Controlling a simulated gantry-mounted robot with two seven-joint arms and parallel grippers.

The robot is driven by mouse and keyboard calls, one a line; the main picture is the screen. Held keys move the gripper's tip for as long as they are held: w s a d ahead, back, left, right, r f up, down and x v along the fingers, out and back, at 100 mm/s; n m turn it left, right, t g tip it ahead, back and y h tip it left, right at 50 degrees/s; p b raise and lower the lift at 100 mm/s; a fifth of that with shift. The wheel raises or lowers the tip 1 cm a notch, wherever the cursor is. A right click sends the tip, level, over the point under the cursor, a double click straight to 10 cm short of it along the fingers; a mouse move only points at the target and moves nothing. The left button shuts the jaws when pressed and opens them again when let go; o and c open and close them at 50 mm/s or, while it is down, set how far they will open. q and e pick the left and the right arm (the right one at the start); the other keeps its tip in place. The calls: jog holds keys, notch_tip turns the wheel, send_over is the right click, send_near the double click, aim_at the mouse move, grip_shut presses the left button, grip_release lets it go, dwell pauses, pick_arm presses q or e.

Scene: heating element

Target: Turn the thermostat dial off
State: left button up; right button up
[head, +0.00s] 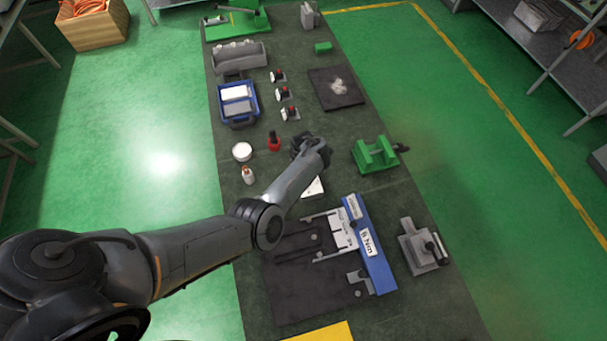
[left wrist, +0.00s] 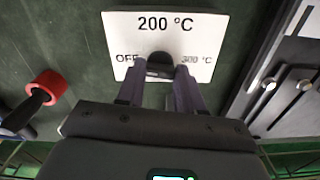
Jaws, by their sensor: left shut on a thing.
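The thermostat plate (left wrist: 212,33) is white with "OFF" on the left, "200 °C" at the top and "300 °C" on the right. Its dark dial (left wrist: 158,60) sits at the plate's lower middle; I cannot tell which mark it points to. My left gripper (left wrist: 160,80) is shut on the dial, one finger on each side. In the head view a corner of the white plate (head: 314,187) shows beside my left arm, which hides the dial. My left gripper (head: 312,150) is mostly hidden there by its wrist. My right gripper is out of view.
A red-topped tool (head: 274,141) stands left of the gripper, also in the left wrist view (left wrist: 48,87). A white round container (head: 242,152) and a small bottle (head: 248,175) are nearby. A green fixture (head: 376,156) stands right, a blue block (head: 370,255) in front.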

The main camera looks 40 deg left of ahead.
pick_arm(q)
jog(key=shift+n, duration=0.8)
jog(key=shift+b, duration=0.3)
jog(key=o, duration=1)
jog(key=shift+o, duration=0.2)
jog(key=shift+r, duration=0.15)
notch_tip(320, 180, up, 10)
jog(key=p, duration=0.3)
jog(key=shift+r, duration=0.25)
